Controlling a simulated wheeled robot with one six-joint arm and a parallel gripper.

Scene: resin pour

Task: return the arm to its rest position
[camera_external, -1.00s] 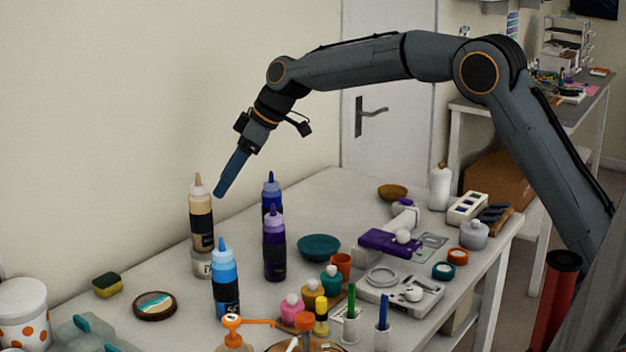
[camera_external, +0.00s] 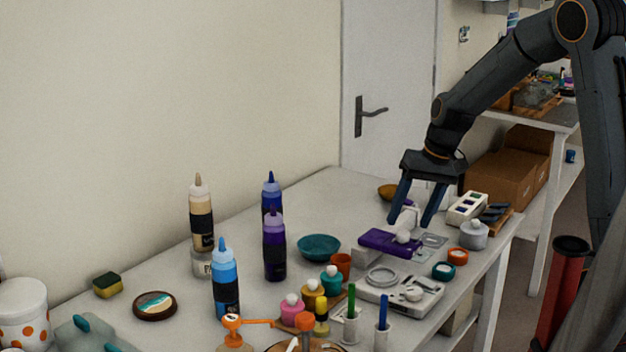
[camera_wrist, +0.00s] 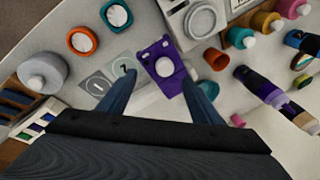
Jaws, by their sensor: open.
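My gripper (camera_external: 411,217) is open and empty, its two blue fingers pointing down above the right back part of the white table (camera_external: 150,250). In the external view it hangs over the area of the purple box (camera_external: 388,243). In the wrist view the fingers (camera_wrist: 155,95) frame that purple box (camera_wrist: 163,68) with a white round piece on it; nothing sits between the fingertips. The white bottle seen behind there is hidden by my gripper.
Tall bottles in beige (camera_external: 202,215), light blue (camera_external: 225,280) and purple (camera_external: 274,248) stand left of my gripper. A teal bowl (camera_external: 319,247), a grey scale (camera_external: 400,295) and small jars are nearer. A red cylinder (camera_external: 562,300) stands beside the table.

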